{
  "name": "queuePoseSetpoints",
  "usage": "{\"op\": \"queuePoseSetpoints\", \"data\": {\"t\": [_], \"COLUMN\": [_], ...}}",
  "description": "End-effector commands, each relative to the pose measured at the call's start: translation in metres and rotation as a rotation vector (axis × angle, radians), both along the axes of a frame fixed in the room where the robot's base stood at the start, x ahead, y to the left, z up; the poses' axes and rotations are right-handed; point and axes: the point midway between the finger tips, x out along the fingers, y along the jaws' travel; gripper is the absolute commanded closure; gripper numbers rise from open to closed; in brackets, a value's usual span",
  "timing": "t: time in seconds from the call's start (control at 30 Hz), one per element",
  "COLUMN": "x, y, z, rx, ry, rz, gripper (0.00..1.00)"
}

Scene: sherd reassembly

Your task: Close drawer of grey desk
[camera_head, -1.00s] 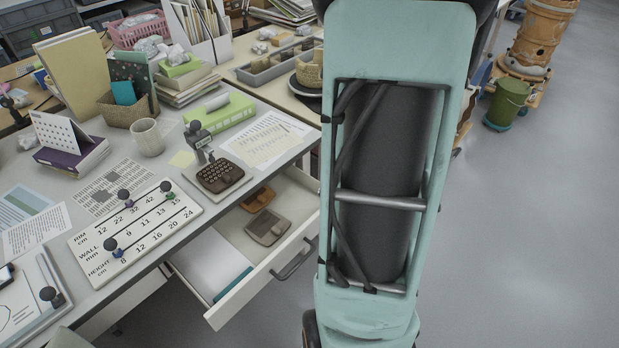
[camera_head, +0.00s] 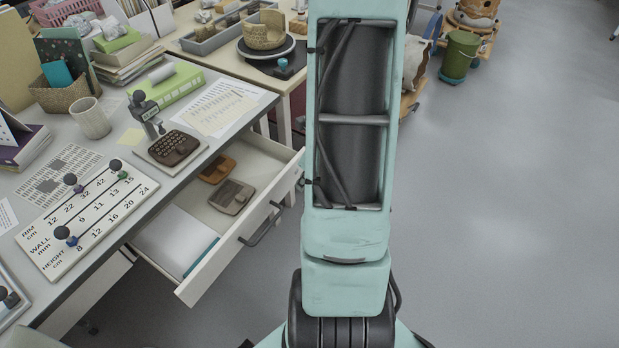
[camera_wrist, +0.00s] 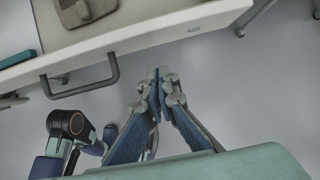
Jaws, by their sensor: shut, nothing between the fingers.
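The grey desk (camera_head: 75,240) stands at the left in the head view. Its drawer (camera_head: 205,255) is pulled out, with a dark bar handle (camera_head: 262,226) on the white front. Inside lie a brown item (camera_head: 217,170), a grey-brown item (camera_head: 231,197) and a white sheet with a teal edge (camera_head: 178,240). In the wrist view the drawer front (camera_wrist: 160,38) crosses the top, with the handle (camera_wrist: 85,80) at upper left. My gripper (camera_wrist: 158,72) is shut and empty, to the right of the handle, apart from it, just outside the drawer front. The head view does not show the gripper.
A second table with a turntable (camera_head: 266,47) stands behind. The floor at right is clear up to a green bin (camera_head: 460,55).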

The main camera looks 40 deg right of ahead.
Motion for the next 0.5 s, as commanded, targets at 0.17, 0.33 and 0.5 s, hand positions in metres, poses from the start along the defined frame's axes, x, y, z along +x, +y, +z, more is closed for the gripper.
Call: {"op": "queuePoseSetpoints", "data": {"t": [0.17, 0.33, 0.5], "x": [0.026, 0.036, 0.036], "y": [0.008, 0.011, 0.011], "z": [0.005, 0.005, 0.005], "rx": [-0.002, -0.002, -0.002], "ry": [-0.003, -0.003, -0.003], "rz": [0.004, 0.002, 0.002], "gripper": [1.00, 1.00, 1.00]}}
